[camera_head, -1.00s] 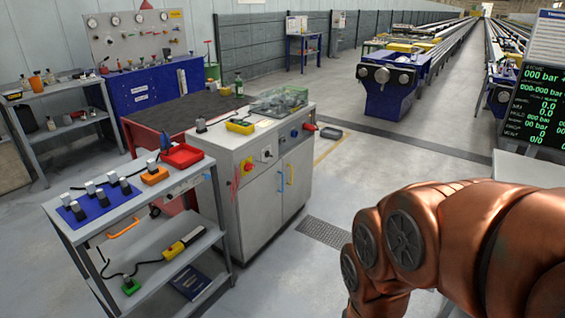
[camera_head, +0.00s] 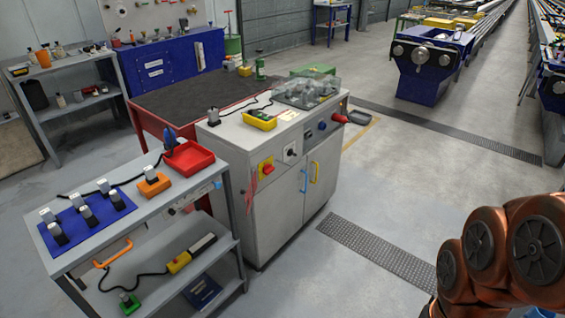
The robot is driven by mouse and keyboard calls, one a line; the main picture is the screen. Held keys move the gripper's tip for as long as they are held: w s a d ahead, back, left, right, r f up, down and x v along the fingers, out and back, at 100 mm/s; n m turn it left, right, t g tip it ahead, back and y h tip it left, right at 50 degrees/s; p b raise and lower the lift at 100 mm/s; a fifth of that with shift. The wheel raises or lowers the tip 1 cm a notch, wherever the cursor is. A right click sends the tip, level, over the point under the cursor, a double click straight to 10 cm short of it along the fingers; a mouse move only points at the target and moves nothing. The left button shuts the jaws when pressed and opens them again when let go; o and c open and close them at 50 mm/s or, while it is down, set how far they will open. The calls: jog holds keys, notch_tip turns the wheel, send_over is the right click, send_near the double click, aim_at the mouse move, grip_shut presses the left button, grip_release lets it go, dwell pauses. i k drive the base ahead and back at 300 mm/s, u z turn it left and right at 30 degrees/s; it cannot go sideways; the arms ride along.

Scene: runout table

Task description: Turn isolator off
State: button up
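A grey cabinet (camera_head: 262,215) stands in the middle of the view. On its front face is a yellow plate with a red rotary knob (camera_head: 267,168), which looks like the isolator. The knob's exact position is too small to tell. To its right on the same face are a black selector on a white plate (camera_head: 291,152) and small blue and black controls (camera_head: 315,130). My copper-coloured arm shows at the lower right, well apart from the cabinet. My gripper is not in view.
A grey shelf cart (camera_head: 213,178) with a blue mat and red tray stands left of the cabinet. A red-framed bench (camera_head: 165,95) is behind. A dark floor grating (camera_head: 385,250) lies right of the cabinet. The floor between the cabinet and my arm is clear.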

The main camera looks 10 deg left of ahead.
aim_at(267, 168)
jog(key=u, duration=0.3)
jog(key=i, duration=0.65)
jog(key=u, duration=0.95)
jog(key=i, duration=0.3)
jog(key=u, duration=0.3)
